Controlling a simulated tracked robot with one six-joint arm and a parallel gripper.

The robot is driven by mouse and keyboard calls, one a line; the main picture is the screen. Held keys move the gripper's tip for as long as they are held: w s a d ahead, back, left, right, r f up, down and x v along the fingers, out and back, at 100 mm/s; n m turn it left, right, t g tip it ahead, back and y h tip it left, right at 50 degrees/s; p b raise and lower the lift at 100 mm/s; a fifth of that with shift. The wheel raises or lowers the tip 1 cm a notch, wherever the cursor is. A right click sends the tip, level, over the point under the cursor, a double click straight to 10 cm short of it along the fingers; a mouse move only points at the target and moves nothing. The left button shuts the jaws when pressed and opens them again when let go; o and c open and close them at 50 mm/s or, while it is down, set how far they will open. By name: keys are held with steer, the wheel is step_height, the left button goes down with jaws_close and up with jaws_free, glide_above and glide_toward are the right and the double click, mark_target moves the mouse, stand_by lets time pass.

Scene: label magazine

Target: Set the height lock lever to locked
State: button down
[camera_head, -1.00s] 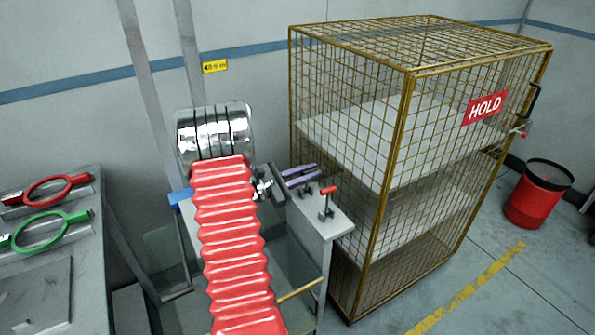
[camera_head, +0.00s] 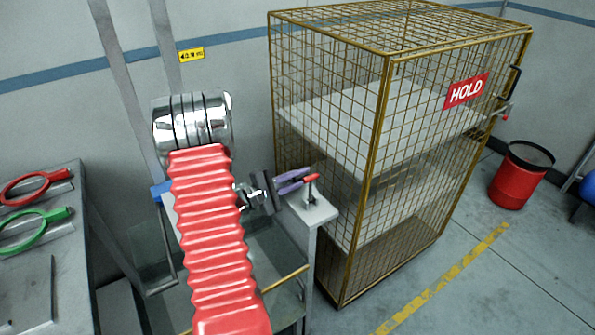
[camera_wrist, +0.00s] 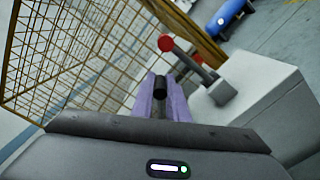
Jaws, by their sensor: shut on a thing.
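A small lever with a red grip (camera_head: 312,177) stands on a grey box (camera_head: 316,214); in the wrist view its red end (camera_wrist: 165,43) and grey stem (camera_wrist: 195,66) show just beyond and right of my fingers. My gripper (camera_head: 306,176) has purple fingers and meets the red grip in the head view; whether they touch is unclear. In the wrist view, my gripper (camera_wrist: 158,80) is shut on a dark round-ended piece (camera_wrist: 160,88). I cannot tell whether this piece belongs to the lever. No lock marking is readable.
A yellow wire cage (camera_head: 378,150) with a red HOLD sign (camera_head: 466,91) stands close on the right. A bench (camera_head: 62,250) with red and green ring tools (camera_head: 35,232) is at left. Floor beyond the cage is open, with a red bin (camera_head: 520,176).

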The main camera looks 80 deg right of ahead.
steer(key=shift+s+a+f, duration=0.2)
steer(key=shift+s+f, duration=0.1)
steer(key=shift+f, duration=0.05)
stand_by(0.3)
steer(key=c, duration=1.7)
jaws_free()
steer(key=shift+w, duration=0.1)
steer(key=shift+w+a, duration=0.1)
steer(key=shift+w, duration=0.05)
steer(key=v, duration=1.3)
steer(key=shift+w+a+f, duration=0.1)
steer(key=shift+w, duration=0.1)
